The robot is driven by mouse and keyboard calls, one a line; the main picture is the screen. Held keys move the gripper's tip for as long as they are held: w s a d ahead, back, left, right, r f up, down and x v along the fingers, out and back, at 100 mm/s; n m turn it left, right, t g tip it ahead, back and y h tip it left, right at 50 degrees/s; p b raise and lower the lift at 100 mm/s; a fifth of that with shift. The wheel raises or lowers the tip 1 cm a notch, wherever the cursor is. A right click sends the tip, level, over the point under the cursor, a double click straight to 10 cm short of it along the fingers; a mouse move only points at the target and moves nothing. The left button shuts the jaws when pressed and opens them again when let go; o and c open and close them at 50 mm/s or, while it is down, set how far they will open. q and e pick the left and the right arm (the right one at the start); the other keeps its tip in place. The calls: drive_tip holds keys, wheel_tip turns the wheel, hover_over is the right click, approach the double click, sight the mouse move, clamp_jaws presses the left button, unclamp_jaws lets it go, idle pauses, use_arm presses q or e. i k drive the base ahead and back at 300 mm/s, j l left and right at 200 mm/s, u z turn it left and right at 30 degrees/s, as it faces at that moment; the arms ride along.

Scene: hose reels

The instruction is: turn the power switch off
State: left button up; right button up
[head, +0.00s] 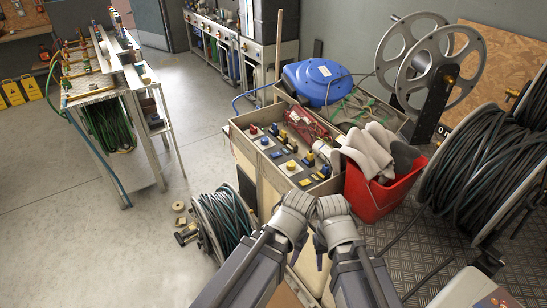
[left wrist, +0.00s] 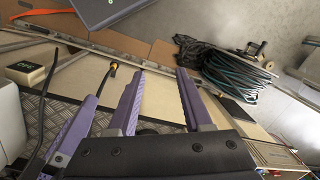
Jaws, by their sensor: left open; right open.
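Another purple finger shows further left there.
A red bucket (head: 372,200) with grey gloves stands right of the box, and a blue reel (head: 316,80) behind it. A small hose reel (head: 222,225) is on the floor at left. A large black hose reel (head: 485,175) is at right. The left floor is mostly clear.

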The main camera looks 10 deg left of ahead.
sight(254, 130)
drive_tip(key=i+j+u, duration=0.25)
drive_tip(key=i+j, duration=0.25)
drive_tip(key=i, duration=0.25)
drive_tip(key=i+j+u, duration=0.15)
drive_tip(key=i, duration=0.25)
